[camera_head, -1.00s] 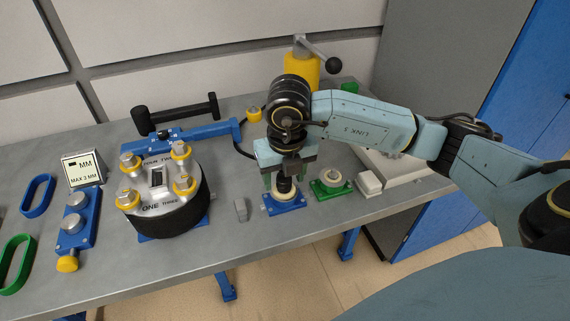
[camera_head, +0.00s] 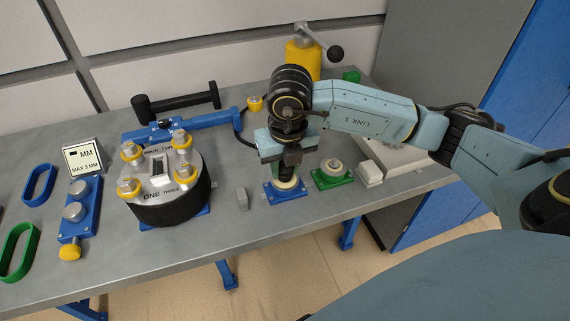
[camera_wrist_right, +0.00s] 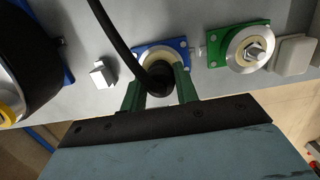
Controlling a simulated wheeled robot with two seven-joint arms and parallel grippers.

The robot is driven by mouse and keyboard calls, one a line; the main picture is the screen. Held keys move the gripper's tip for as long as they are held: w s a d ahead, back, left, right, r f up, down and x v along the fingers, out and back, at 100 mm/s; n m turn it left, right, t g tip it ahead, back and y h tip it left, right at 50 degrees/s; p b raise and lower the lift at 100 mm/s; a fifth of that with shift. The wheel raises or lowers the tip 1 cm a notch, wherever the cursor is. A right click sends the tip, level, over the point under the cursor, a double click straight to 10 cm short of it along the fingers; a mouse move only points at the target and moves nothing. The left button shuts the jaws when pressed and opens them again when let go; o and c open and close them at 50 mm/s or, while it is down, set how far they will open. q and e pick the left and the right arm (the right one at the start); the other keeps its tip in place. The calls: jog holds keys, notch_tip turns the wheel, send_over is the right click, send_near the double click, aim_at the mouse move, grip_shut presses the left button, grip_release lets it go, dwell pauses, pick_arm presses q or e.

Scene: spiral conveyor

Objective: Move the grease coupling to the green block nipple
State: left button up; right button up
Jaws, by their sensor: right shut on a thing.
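The green block (camera_head: 320,181) stands on the bench right of the blue block (camera_head: 270,195). Each carries a pale ring. In the right wrist view a metal nipple (camera_wrist_right: 254,49) rises from the ring on the green block (camera_wrist_right: 216,58). The black grease coupling (camera_wrist_right: 158,84), with a black hose (camera_wrist_right: 113,32) running from it, is at the blue block (camera_wrist_right: 180,44). My right gripper (camera_head: 287,176) is shut on the coupling, pointing down over the blue block. The coupling hides the blue block's nipple, so I cannot tell whether it touches. My left gripper is not in view.
A round black drum (camera_head: 175,208) with yellow-collared posts stands to the left. A small grey block (camera_head: 241,198) lies between drum and blue block. A pale block (camera_head: 369,173) sits right of the green block. A yellow grease pump (camera_head: 300,58) stands behind.

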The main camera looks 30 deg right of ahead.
jog(key=shift+r, duration=0.2)
jog(key=shift+r+p, duration=0.95)
jog(key=shift+r, duration=0.4)
jog(key=shift+r, duration=0.1)
jog(key=shift+r+p, duration=1.3)
jog(key=shift+r, duration=0.65)
jog(key=o, duration=0.4)
jog(key=shift+f, duration=0.1)
jog(key=shift+c, duration=0.8)
jog(key=s+d+r, duration=0.1)
jog(key=s+d, duration=0.2)
jog(key=d, duration=0.8)
jog(key=shift+d+r, duration=0.25)
jog(key=shift+d, duration=0.05)
